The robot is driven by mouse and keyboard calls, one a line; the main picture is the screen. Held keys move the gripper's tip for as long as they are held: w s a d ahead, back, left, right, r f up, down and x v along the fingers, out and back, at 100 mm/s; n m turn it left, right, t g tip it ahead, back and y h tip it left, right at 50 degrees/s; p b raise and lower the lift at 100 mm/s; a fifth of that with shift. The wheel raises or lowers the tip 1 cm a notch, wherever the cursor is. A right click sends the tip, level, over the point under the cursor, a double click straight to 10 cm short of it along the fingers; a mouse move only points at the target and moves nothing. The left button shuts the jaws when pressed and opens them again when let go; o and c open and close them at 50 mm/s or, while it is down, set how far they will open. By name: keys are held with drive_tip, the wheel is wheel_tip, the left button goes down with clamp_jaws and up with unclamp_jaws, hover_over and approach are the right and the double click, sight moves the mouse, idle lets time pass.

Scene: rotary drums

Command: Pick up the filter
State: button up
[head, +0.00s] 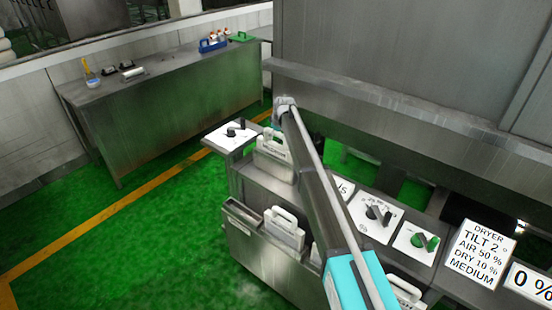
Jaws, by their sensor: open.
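No part is labelled as the filter, so I cannot tell for certain which thing it is. White blocks with loop handles sit in the steel console: one in the upper part (273,158), one in an open steel bin lower down (284,226), and one partly cut off at the bottom edge (405,291). My arm crosses the middle of the head view and hides part of the console and of another white piece beside it.
The console (262,262) carries knob panels (374,213) and a dryer sign (480,252). A large steel housing (400,60) stands behind it. A steel table (165,108) at the back left holds a blue caddy (213,44) and small items. Green floor (130,235) at left is clear.

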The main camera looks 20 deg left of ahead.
clamp_jaws()
idle(0.3)
drive_tip(key=shift+r, duration=0.15)
idle(0.3)
wheel_tip(320, 180, up, 18)
drive_tip(key=p, duration=1.8)
drive_tip(key=shift+f, duration=0.25)
